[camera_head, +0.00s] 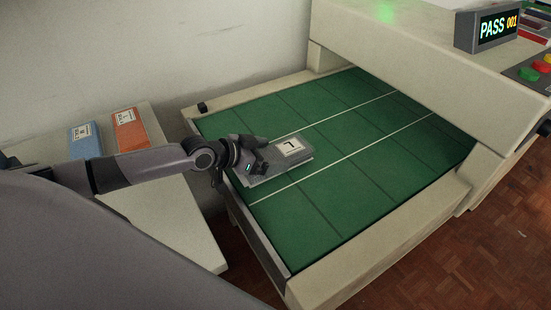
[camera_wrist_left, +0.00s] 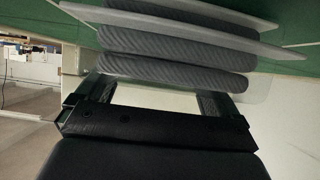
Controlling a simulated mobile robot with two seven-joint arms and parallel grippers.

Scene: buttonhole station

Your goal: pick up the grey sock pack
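The grey sock pack (camera_head: 292,151) lies on the green belt near its left edge, with a white label marked 7 on top. In the left wrist view the pack (camera_wrist_left: 175,65) shows as stacked grey ribbed rolls with pale, clear sheets between them. My left gripper (camera_head: 252,162) is at the pack's left end, low over the belt. In the left wrist view its two fingers (camera_wrist_left: 158,98) are spread wide, with the pack's near edge just in front of them. Whether the fingertips touch the pack is hidden. My right gripper is not in view.
The green belt (camera_head: 370,190) with white lines is otherwise clear. A pale machine cover (camera_head: 420,45) overhangs its far side, with a PASS 001 display (camera_head: 487,28) on top. A blue pack (camera_head: 85,142) and an orange pack (camera_head: 130,128) lie on a side table at left.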

